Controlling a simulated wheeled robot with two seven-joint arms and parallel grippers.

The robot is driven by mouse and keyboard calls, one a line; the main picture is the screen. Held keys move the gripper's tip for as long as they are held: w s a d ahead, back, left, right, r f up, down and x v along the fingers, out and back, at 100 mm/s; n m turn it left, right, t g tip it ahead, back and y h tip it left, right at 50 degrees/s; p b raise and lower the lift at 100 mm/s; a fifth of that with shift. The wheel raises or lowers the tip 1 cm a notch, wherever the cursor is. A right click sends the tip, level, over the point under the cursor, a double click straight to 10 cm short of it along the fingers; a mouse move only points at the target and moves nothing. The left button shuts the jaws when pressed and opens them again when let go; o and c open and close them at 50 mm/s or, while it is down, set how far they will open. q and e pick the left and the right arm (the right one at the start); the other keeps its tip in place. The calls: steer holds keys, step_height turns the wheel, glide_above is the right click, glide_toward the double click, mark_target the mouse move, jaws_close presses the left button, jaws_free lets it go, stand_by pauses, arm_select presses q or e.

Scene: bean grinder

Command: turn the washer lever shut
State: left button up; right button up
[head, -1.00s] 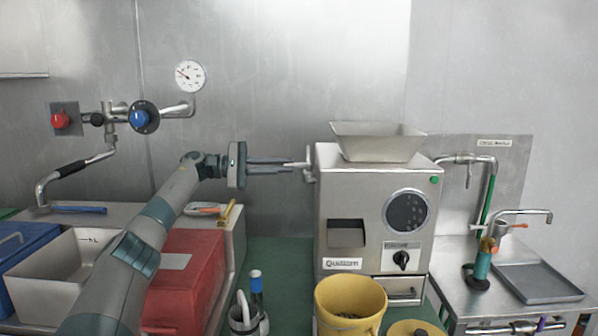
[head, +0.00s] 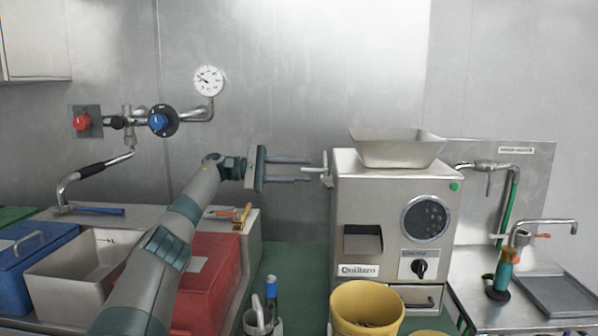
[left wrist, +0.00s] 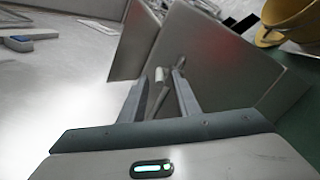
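A small pale lever (head: 316,170) sticks out from the left side of the steel grinder (head: 350,210). My left gripper (head: 309,170) is level with it, with its two fingers apart and pointing right at the grinder's side. In the left wrist view, the lever (left wrist: 160,78) shows between the open fingers (left wrist: 157,84), beside the grinder's metal wall. I cannot tell whether a finger touches it. Which lever is the washer's is not marked; a hose tap with a small lever (head: 489,180) is also on the right wall plate. My right gripper is not in view.
A yellow bucket (head: 366,303) stands in front of the grinder, with a cup of tools (head: 262,324) to its left. Red (head: 82,123) and blue (head: 158,122) valve knobs are on the left wall. A sink tap (head: 540,225) is at the right.

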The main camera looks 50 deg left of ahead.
arm_select(q)
steer(key=shift+s+a, duration=0.1)
steer(key=v, duration=0.7)
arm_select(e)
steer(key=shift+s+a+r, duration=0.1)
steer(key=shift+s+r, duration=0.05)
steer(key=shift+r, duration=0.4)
arm_select(q)
steer(key=shift+s+a, duration=0.1)
